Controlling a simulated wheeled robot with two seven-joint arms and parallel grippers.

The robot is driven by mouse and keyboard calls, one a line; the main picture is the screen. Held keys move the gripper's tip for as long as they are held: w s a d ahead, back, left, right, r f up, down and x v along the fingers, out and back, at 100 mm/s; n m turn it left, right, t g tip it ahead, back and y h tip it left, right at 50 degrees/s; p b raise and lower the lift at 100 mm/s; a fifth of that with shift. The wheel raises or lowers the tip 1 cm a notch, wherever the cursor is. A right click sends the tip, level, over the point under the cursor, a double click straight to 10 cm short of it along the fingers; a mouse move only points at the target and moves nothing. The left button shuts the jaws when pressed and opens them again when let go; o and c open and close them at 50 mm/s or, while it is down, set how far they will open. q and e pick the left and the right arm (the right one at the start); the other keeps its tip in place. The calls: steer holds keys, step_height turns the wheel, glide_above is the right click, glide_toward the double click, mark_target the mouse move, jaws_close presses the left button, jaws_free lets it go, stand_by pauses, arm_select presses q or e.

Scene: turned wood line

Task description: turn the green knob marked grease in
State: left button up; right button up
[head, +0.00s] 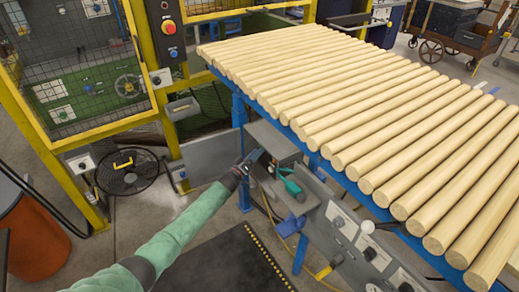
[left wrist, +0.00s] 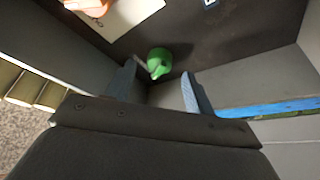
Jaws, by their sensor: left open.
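The green knob (left wrist: 159,63) shows in the left wrist view on a dark panel. It is small and rounded, with a pointed lower end. My left gripper (left wrist: 160,88) is open, with one finger on each side of the picture below the knob. The knob appears just past the fingertips, between them; I see no contact. In the head view my left gripper (head: 251,161) is at the grey box beside the roller table, and I cannot make out the knob there. No marking reading grease in is legible. My right gripper is not in view.
A grey box (head: 271,139) and a teal-handled thing (head: 291,187) are close to my left gripper. A blue-framed table of wooden rods (head: 360,110) stands at right. A white label (left wrist: 128,14) and an orange part (left wrist: 88,6) lie near the knob. Grey walls flank the panel.

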arm_select(q)
steer(key=shift+x, duration=1.4)
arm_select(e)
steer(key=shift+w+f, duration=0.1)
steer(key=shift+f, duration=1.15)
arm_select(q)
steer(key=c, duration=1)
